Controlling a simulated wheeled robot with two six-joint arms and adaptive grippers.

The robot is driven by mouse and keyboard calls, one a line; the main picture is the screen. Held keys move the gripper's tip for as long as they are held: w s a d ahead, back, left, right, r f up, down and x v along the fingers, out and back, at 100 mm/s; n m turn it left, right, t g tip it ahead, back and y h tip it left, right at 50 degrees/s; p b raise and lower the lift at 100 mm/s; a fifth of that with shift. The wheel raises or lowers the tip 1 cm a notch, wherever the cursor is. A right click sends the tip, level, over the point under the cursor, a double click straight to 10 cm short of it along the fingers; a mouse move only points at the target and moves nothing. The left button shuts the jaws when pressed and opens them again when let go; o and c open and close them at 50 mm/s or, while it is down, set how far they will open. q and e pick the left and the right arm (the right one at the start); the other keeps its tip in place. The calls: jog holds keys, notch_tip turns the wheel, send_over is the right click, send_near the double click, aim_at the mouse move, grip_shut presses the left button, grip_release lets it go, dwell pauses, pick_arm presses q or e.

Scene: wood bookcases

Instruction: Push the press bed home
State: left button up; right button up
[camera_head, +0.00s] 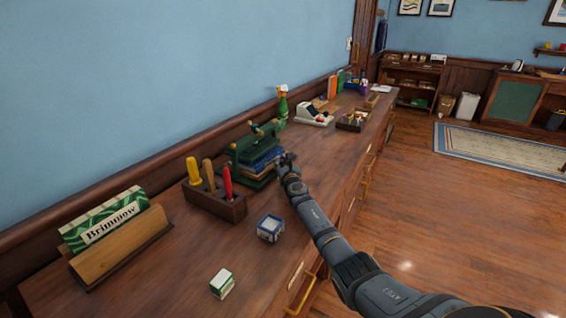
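The green press (243,150) stands on the wooden counter against the blue wall, with a dark handle on top. A blue, layered block (262,159) sits inside its frame; I cannot tell how far the press bed sticks out. My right arm reaches in from the lower right. My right gripper (286,160) is at the right front side of the press, close to the bed. I cannot tell whether it touches, and its fingers are too small to read. My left gripper is not in view.
A wooden tool holder (226,208) stands just left of the press. A white device (313,117) and a tray (351,122) lie beyond.

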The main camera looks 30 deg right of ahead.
jog(key=o, duration=0.5)
jog(key=shift+a+f, duration=0.15)
jog(key=shift+a, duration=0.3)
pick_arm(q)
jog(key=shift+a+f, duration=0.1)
pick_arm(e)
jog(key=shift+o, duration=0.2)
jog(key=shift+s+d, duration=0.1)
jog(key=shift+d, duration=0.2)
